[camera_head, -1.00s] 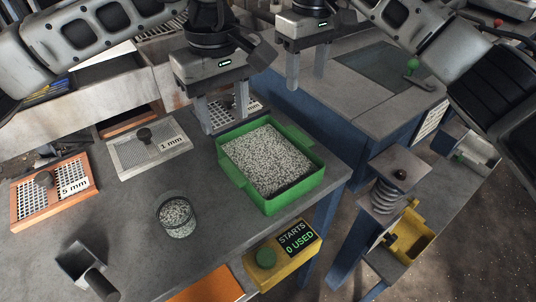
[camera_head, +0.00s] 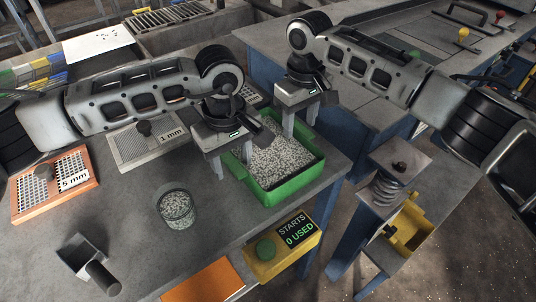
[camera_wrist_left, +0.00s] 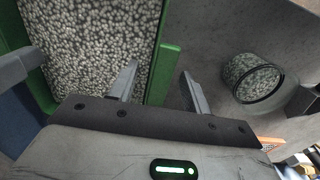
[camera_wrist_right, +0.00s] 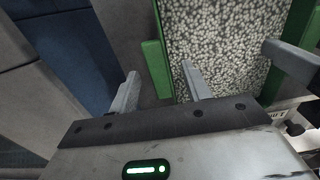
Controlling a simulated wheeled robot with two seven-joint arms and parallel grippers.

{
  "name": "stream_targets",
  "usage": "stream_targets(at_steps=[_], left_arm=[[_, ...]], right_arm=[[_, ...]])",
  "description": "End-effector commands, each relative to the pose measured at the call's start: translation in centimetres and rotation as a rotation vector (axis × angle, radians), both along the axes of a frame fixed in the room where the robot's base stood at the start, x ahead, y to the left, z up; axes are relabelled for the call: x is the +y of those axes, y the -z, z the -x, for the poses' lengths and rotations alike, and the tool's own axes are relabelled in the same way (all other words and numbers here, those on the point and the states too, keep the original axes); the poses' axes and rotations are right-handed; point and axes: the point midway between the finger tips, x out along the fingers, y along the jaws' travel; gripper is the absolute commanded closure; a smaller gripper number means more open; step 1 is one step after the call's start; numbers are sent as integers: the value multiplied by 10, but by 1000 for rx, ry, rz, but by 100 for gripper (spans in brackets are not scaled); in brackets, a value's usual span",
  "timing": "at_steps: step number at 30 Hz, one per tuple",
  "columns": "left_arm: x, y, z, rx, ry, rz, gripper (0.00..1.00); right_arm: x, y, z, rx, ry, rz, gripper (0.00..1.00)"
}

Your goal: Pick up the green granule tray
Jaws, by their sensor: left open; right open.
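The green granule tray (camera_head: 290,190), full of speckled grey granules, sits on the grey bench near its right edge. My left gripper (camera_head: 234,164) is open at the tray's left side. In the left wrist view its fingers (camera_wrist_left: 160,80) lie on either side of the tray's green wall (camera_wrist_left: 168,55). My right gripper (camera_head: 300,122) is open at the tray's far right side. In the right wrist view its fingers (camera_wrist_right: 158,78) lie on either side of a green side handle (camera_wrist_right: 152,66). Neither gripper visibly touches the tray. Its far left corner is hidden behind my left gripper.
A glass jar of granules (camera_head: 175,208), a metal scoop (camera_head: 88,262), a 1 mm sieve (camera_head: 148,147) and an orange-framed 5 mm sieve (camera_head: 55,186) stand to the left. A yellow starts box (camera_head: 283,248) is at the front edge. A spring post (camera_head: 388,188) stands right.

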Motion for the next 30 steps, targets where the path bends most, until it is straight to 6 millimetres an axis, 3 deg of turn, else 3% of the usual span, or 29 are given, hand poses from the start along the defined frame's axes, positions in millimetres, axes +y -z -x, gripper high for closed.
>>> stream_targets(at_steps=[6,16,17,21,22,30], left_arm=[[0,18,0,0,0,0,52],[0,20,0,-1,1,0,52],[0,20,0,-1,1,0,57],[0,20,0,-1,0,-1,96],[0,20,0,-1,0,-1,100],[0,19,-1,-2,0,1,100]], right_arm=[[0,18,0,1,0,1,52],[0,20,0,0,0,0,52],[0,20,0,0,0,0,57],[0,20,0,0,0,0,96],[0,20,0,0,0,0,100],[0,19,0,-2,0,-1,100]])
